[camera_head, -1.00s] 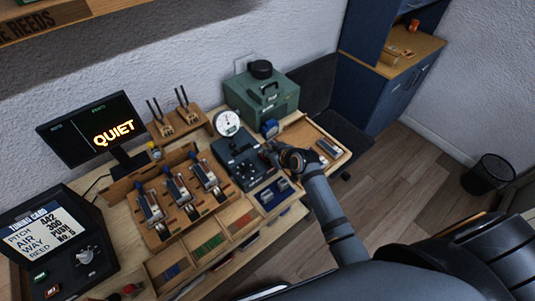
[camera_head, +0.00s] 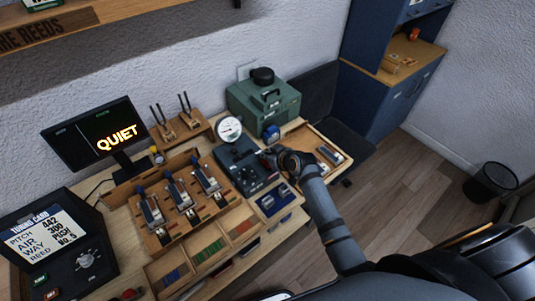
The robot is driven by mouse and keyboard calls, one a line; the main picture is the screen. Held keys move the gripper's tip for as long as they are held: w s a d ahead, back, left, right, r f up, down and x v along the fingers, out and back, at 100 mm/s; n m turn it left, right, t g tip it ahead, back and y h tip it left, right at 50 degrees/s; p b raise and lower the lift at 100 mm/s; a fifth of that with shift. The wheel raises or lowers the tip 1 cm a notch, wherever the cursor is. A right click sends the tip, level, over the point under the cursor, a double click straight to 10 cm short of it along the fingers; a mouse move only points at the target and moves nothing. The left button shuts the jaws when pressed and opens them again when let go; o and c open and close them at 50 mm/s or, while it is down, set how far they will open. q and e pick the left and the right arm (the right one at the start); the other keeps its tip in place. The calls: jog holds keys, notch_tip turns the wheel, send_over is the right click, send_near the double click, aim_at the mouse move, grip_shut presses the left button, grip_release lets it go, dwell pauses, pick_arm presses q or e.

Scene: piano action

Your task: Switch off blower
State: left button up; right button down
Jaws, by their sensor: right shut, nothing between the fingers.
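A green metal box with a black round cap on top (camera_head: 263,104), which looks like the blower, stands at the back right of the bench. A small blue part (camera_head: 271,134) sits at its front foot; I cannot tell whether it is a switch. In front is a dark blue-grey control box (camera_head: 236,166) with knobs and a round white gauge (camera_head: 229,129). My right gripper (camera_head: 272,157) is shut and empty, at the right side of the control box, just in front of the blue part. Contact cannot be told. My left gripper is out of view.
A wooden tray with metal pieces (camera_head: 312,143) lies right of my right gripper. A wooden rack of reed holders (camera_head: 178,216) is to the left. A monitor (camera_head: 96,135) reads "QUIET". A console with a card (camera_head: 45,238) stands at the far left.

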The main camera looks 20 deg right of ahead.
jog(key=r+p, duration=0.2)
jog(key=r, duration=0.1)
jog(key=r+p, duration=0.1)
jog(key=r, duration=0.1)
jog(key=shift+w+p, duration=0.25)
jog(key=shift+p, duration=0.15)
jog(key=shift+s+d+r+b, duration=0.1)
jog(key=shift+s+r+b, duration=0.1)
jog(key=shift+s+b, duration=0.25)
jog(key=shift+s+d+r+b, duration=0.1)
jog(key=shift+s+r+b, duration=0.15)
jog(key=shift+s, duration=0.2)
pick_arm(q)
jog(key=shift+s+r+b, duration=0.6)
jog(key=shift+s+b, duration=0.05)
jog(key=shift+b, duration=0.1)
pick_arm(e)
jog(key=s+d+r, duration=0.1)
jog(key=s+r, duration=0.3)
jog(key=r, duration=0.2)
jog(key=shift+s+d, duration=0.15)
jog(key=shift+d, duration=0.1)
jog(key=shift+f, duration=0.1)
